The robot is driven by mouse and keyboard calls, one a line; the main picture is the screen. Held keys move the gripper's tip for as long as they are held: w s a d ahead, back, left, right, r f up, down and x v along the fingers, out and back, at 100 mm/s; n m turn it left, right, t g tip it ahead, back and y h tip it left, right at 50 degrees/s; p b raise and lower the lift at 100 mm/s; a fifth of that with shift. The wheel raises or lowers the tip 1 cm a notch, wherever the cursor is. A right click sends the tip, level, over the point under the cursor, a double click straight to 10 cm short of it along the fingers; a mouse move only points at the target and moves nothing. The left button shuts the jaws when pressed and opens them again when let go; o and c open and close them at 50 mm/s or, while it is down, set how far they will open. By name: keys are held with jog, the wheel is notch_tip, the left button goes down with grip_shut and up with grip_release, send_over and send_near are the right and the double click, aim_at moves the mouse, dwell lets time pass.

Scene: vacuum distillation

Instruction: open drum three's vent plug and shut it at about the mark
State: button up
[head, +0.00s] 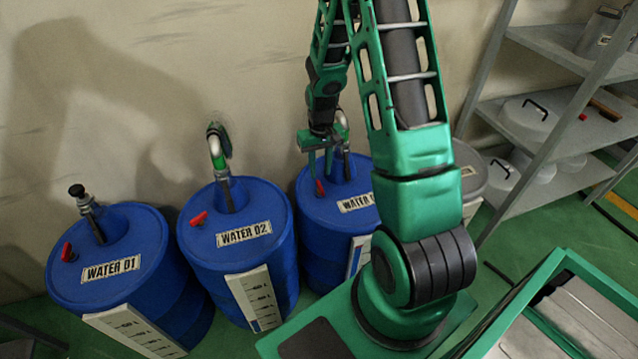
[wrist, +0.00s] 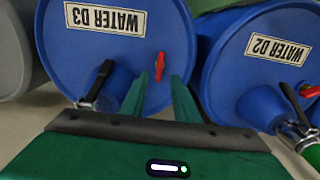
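Drum three (head: 312,213) is a blue drum at the right of the row, its label partly hidden by my arm. In the wrist view its blue top (wrist: 75,62) reads "WATER D3" upside down. Its red vent plug (wrist: 160,66) shows just beyond my fingertips, about midway between them; it also shows in the head view (head: 319,187). My gripper (wrist: 158,84) is open and empty, its green fingers apart. In the head view my gripper (head: 320,168) is over the drum's top. Drum three's gauge strip (head: 358,254) is partly hidden; I cannot make out its mark.
Drum two (head: 205,238) and drum one (head: 142,236) stand to the left, each with a red plug, a pipe fitting and a white gauge strip. A dark fitting (wrist: 98,84) rises from drum three beside the plug. Shelves (head: 530,120) stand at the right.

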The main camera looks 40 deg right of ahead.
aim_at(320, 185)
notch_tip(320, 185, down, 7)
jog(key=shift+r, duration=0.1)
dwell(0.4)
grip_shut()
